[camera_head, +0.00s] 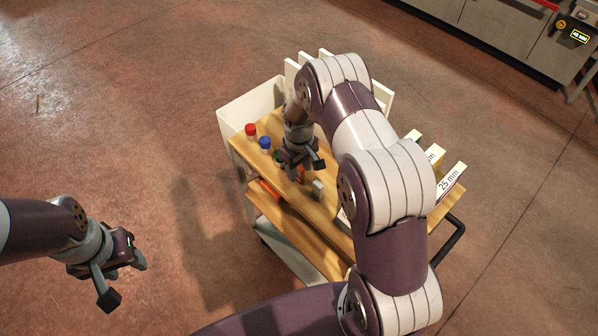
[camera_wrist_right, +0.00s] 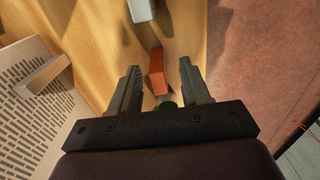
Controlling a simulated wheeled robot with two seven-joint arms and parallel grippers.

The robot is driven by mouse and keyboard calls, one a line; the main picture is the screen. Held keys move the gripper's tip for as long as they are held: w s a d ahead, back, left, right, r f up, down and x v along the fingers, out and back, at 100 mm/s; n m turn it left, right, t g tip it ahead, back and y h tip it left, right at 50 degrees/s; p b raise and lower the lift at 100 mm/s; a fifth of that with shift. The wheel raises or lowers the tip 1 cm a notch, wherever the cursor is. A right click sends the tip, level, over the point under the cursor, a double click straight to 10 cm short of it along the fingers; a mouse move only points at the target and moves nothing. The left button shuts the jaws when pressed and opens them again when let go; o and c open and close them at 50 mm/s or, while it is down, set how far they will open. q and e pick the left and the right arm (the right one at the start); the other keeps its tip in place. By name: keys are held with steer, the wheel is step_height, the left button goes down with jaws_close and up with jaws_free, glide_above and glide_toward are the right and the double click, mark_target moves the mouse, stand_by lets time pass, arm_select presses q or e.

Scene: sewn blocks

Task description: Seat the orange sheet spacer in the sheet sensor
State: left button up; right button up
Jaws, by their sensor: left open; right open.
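An orange block (camera_wrist_right: 156,75), likely the orange sheet spacer, lies on the wooden top in the right wrist view, ahead of and between my fingers. In the head view a bit of orange (camera_head: 301,174) shows beside my right gripper (camera_head: 303,168), which is low over the cart. My right gripper is open, and its two fingers (camera_wrist_right: 161,88) stand apart with the block between their lines, not clasped. My left gripper (camera_head: 125,280) is open and empty, out over the floor left of the cart. I cannot tell which thing is the sheet sensor.
The cart's wooden top (camera_head: 250,152) carries a red-capped item (camera_head: 251,130), a blue-capped item (camera_head: 265,143) and a grey block (camera_head: 318,189). A white block marked 25 mm (camera_head: 450,183) stands at the right. A slotted pale panel (camera_wrist_right: 35,85) is at left in the wrist view.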

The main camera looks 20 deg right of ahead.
steer(key=shift+w+d+f, duration=0.15)
steer(key=shift+f, duration=0.05)
steer(key=shift+r, duration=0.1)
jaws_close()
